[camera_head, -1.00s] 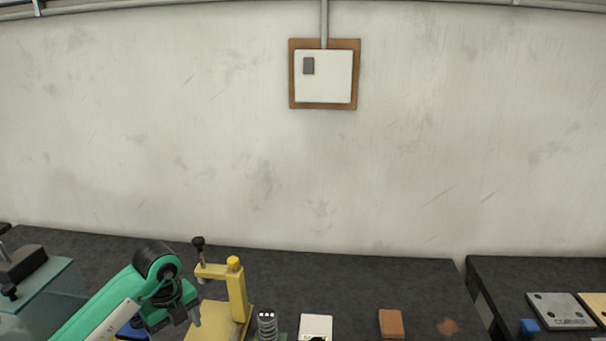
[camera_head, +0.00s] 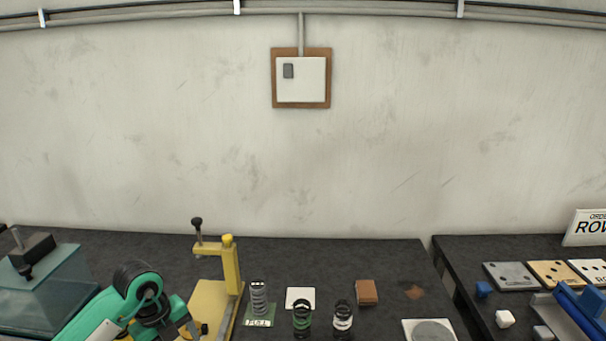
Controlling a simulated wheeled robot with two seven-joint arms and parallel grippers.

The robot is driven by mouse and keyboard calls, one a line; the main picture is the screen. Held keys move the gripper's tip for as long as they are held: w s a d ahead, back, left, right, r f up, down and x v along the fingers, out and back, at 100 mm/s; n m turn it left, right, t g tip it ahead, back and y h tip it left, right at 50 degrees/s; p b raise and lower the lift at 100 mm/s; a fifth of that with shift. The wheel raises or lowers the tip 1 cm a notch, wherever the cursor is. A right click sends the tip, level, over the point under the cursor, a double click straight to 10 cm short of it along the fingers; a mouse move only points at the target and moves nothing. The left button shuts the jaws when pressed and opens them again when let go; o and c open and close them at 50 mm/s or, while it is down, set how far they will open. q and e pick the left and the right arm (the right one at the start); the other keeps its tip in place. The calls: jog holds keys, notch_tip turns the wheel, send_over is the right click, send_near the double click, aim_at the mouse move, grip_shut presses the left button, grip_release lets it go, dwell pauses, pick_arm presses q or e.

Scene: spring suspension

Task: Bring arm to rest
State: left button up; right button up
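My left arm comes in green and black from the lower left. Its gripper (camera_head: 190,330) is near the yellow press stand (camera_head: 232,268), low in the picture, and I cannot make out whether its fingers are open or shut. A grey coil spring (camera_head: 259,298) stands upright on a green card marked "FULL" (camera_head: 260,322). To its right stand a black spring with a green band (camera_head: 302,318) and a black spring with a white band (camera_head: 343,316).
A glass-like box (camera_head: 45,292) stands at the left. A white card (camera_head: 300,297), a brown block (camera_head: 366,292) and a white plate with a grey disc (camera_head: 430,331) lie on the dark table. The right table holds plates (camera_head: 511,276) and blue parts (camera_head: 580,310).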

pick_arm(q)
jog(key=s+d+r+m+t+h, duration=0.1)
jog(key=s+d+r+m+h, duration=0.1)
jog(key=d+h, duration=0.45)
jog(key=s+d+r+m+h, duration=0.1)
jog(key=d+h, duration=0.2)
jog(key=d, duration=0.7)
notch_tip(320, 180, up, 11)
jog(key=d+n+t+h, duration=0.3)
jog(key=n+t+h, duration=0.2)
jog(key=t+h, duration=0.3)
jog(key=a+n+t+y, duration=0.9)
jog(key=n+t+y, duration=0.3)
jog(key=n, duration=0.2)
jog(key=s+a+f+n+g+y, duration=0.3)
jog(key=a+f+n+g+y, duration=0.2)
jog(key=a+f+n+y, duration=0.5)
jog(key=s+d+f+m+g+h, duration=0.1)
jog(key=s+d+f+g, duration=0.1)
jog(key=s+f+g, duration=0.75)
jog(key=s+d+f+m+g+h, duration=0.15)
jog(key=s+f+g, duration=0.35)
jog(key=s, duration=0.7)
notch_tip(320, 180, down, 32)
jog(key=f, duration=0.1)
jog(key=s+a+f, duration=0.2)
jog(key=s+f, duration=1.7)
jog(key=shift+a+g, duration=0.4)
jog(key=shift+g, duration=0.05)
